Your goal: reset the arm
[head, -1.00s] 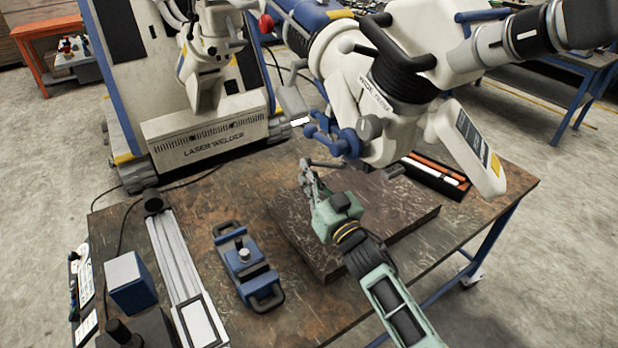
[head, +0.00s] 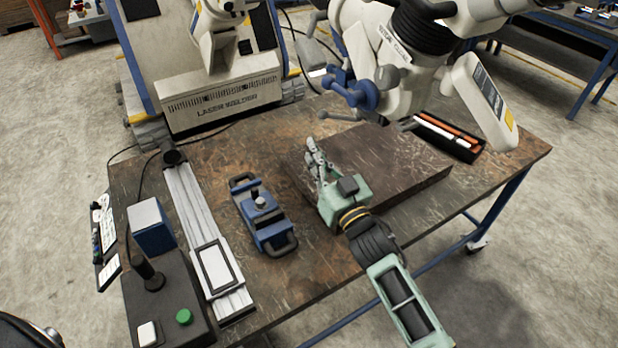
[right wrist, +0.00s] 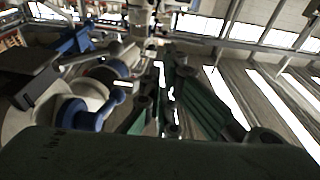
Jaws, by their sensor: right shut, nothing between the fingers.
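The white microscope arm (head: 427,75) hangs over the back right of the table, its upper part cut off by the top edge in the head view. Blue knobs (head: 362,93) and a slim grey lever (head: 338,116) are on its near-left side. My right gripper (head: 313,148) is shut and empty, over the left part of the dark slab and in front of the lever, apart from it. In the right wrist view my green fingers (right wrist: 168,105) show, with the microscope's blue knob (right wrist: 100,112) and white body to the left. My left gripper is out of view.
The dark slab (head: 410,170) lies on the brown table (head: 290,290). A blue clamp-like fixture (head: 263,212), a metal rail (head: 195,215) and a control box with a green button (head: 183,317) are to the left. A laser welder (head: 220,95) stands behind. The front middle is clear.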

